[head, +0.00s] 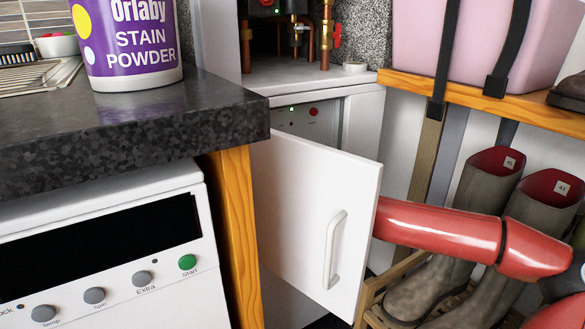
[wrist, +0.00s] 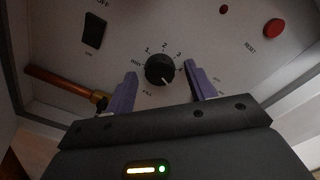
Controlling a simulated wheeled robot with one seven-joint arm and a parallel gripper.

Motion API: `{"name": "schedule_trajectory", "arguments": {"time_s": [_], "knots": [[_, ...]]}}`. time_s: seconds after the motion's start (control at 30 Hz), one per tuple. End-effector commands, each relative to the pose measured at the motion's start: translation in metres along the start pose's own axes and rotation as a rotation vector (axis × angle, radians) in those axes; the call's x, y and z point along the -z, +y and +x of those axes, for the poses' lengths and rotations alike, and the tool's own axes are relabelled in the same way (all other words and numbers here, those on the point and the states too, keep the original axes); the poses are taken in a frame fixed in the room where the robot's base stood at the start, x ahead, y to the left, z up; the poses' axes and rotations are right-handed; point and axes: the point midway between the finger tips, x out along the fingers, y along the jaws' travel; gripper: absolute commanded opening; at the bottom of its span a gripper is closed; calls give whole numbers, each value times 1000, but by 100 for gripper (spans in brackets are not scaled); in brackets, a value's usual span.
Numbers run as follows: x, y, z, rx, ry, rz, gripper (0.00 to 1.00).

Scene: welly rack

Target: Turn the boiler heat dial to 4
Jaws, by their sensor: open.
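The boiler heat dial (wrist: 159,69) is a round black knob on the boiler's panel in the wrist view. A white line on the knob points down and slightly right, away from those numbers. My gripper (wrist: 160,70) is open, with one purple finger on each side of the dial and visible gaps between. In the head view the dial and gripper are hidden behind the open white boiler door (head: 315,205).
A black switch (wrist: 97,30) and a red RESET button (wrist: 274,28) flank the dial. A copper pipe (wrist: 62,90) lies left of the gripper.

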Motion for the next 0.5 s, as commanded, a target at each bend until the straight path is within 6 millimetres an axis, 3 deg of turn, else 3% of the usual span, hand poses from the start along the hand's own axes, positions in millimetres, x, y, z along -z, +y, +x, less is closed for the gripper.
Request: {"name": "schedule_trajectory", "arguments": {"time_s": [0.2,0.5], "knots": [[0,0,1,0,0,-1,55],[0,0,0,0,0,0,17]]}}
